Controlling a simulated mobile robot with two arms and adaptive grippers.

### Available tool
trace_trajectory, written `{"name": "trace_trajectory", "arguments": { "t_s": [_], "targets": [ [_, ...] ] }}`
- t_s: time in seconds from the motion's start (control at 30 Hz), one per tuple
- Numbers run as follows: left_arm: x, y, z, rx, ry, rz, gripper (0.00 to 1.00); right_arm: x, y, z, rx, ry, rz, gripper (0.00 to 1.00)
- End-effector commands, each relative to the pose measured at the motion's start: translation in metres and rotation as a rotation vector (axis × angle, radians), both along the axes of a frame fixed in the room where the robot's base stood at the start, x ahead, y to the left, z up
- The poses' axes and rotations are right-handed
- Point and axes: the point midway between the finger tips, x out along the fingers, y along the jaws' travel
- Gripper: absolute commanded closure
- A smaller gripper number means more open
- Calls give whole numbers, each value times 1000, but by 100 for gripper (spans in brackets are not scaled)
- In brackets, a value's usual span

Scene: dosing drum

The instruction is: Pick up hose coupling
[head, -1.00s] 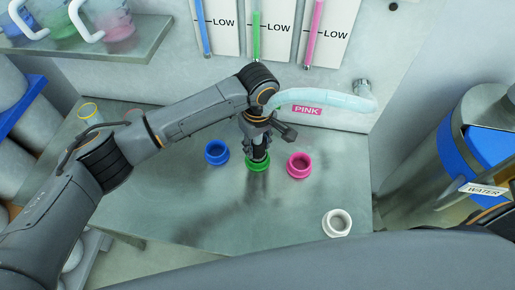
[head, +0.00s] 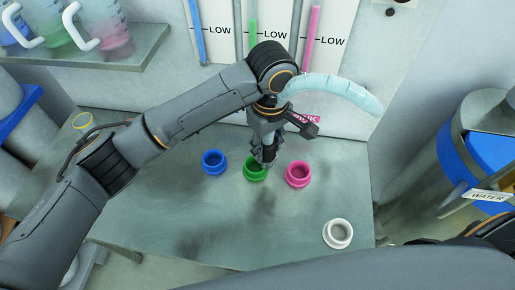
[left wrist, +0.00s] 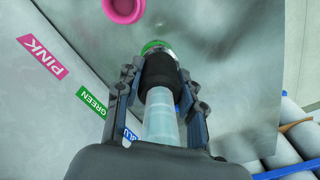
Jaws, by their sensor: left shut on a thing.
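The hose coupling is a black sleeve (left wrist: 161,80) on the end of a pale translucent hose (left wrist: 160,125). The hose also shows in the head view (head: 335,88), arching right from behind my arm. My left gripper (head: 264,158) is shut on the coupling, with a finger on each side of it in the left wrist view (left wrist: 160,85). The green ring port (head: 254,174) is just below the gripper, and its rim shows past the coupling's end in the left wrist view (left wrist: 157,46). I cannot tell whether coupling and port touch. My right gripper is not in view.
A blue ring (head: 213,162) and a pink ring (head: 298,174) flank the green one on the metal bench (head: 185,225). A white ring (head: 338,233) stands at the front right. The wall with a pink label (left wrist: 42,57) is close behind the gripper.

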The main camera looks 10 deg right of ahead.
Motion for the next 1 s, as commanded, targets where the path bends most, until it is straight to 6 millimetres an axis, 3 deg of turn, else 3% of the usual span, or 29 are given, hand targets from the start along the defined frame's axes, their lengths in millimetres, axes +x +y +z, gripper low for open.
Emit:
{"name": "trace_trajectory", "arguments": {
  "t_s": [0.07,0.3,0.5,1.0],
  "targets": [
    [-11,-8,15,-5,-3,-6,100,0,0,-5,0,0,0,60],
    [-53,-32,35,-2,-3,-5,100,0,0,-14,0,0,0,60],
    [-75,-44,47,-1,-3,-2,100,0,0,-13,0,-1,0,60],
    [-87,-51,53,-1,0,0,100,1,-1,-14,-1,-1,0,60]
  ]
}}
